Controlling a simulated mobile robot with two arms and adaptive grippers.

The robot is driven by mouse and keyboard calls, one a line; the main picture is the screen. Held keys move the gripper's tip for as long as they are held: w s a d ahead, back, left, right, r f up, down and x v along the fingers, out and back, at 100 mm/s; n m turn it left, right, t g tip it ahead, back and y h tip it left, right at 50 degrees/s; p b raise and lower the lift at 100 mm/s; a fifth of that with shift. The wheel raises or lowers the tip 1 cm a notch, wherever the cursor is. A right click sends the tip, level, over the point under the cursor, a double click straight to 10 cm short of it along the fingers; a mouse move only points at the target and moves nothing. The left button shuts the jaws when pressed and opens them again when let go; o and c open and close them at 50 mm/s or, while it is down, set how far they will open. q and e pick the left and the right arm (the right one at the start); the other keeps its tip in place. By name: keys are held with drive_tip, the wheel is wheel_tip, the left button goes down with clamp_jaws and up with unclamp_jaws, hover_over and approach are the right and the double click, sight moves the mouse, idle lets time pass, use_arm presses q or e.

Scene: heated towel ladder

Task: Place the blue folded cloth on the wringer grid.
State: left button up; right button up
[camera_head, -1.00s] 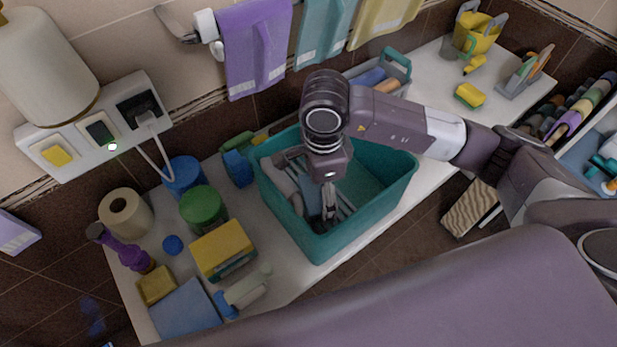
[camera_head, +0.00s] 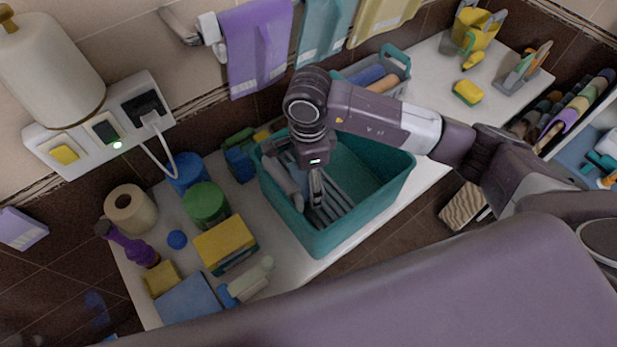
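A flat blue piece that looks like the blue folded cloth (camera_head: 187,299) lies on the white counter at the lower left, partly cut off by my body. The wringer grid seems to be the set of grey slats (camera_head: 338,192) inside the teal basin (camera_head: 372,207). My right gripper (camera_head: 316,196) points down into the basin, over the left part of the slats. Its fingers look close together, but I cannot tell whether they are shut or hold anything. A grey rolled piece (camera_head: 283,181) lies along the basin's left wall. My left gripper is not in view.
Towels (camera_head: 256,48) hang above. The counter right of the basin has clear room.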

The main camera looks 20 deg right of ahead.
drive_tip(key=shift+o, duration=1.1)
drive_tip(key=shift+r, duration=0.15)
wheel_tip(320, 180, up, 12)
drive_tip(key=b, duration=0.3)
drive_tip(key=shift+r, duration=0.1)
idle(0.6)
